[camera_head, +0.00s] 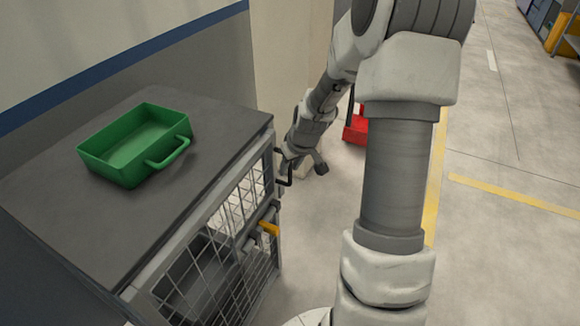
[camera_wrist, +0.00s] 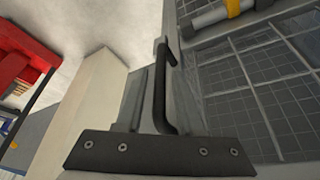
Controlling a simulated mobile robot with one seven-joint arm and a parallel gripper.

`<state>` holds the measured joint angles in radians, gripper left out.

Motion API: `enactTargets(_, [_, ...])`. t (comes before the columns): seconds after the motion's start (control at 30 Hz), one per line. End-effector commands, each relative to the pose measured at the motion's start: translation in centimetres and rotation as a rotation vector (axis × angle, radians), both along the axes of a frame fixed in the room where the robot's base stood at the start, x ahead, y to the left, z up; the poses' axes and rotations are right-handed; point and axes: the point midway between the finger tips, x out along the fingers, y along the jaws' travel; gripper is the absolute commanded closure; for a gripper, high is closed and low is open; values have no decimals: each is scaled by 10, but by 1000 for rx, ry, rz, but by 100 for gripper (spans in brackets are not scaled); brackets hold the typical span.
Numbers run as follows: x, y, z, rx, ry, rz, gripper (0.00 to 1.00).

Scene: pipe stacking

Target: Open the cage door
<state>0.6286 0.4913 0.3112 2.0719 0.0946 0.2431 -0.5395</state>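The cage (camera_head: 160,262) is a grey box with a dark top and a wire-mesh door (camera_head: 240,205) facing right; the door looks closed. A black bar handle (camera_head: 284,172) is near the far edge of the door. In the wrist view the handle (camera_wrist: 160,95) stands just beyond the dark gripper part with screws. My gripper (camera_head: 303,160) is beside the handle, with its fingers looking spread apart. I cannot tell whether it touches the handle. A yellow latch piece (camera_head: 268,228) is on the door front, and its yellow part (camera_wrist: 238,8) shows in the wrist view.
A green tray (camera_head: 112,168) with a handle sits on the cage top. A red object (camera_head: 357,128) stands on the floor behind my arm. A beige column (camera_wrist: 80,110) rises beside the cage. The floor to the right, with yellow lines, is clear.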

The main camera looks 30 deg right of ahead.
Motion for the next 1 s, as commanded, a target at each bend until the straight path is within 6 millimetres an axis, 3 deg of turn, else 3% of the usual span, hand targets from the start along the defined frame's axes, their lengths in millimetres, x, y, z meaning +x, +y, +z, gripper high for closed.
enactTargets(0.03, [0,0,0,0,0,0,74])
enactTargets(0.2, [0,0,0,0,0,0,100])
enactTargets(1.0, [0,0,0,0,1,0,100])
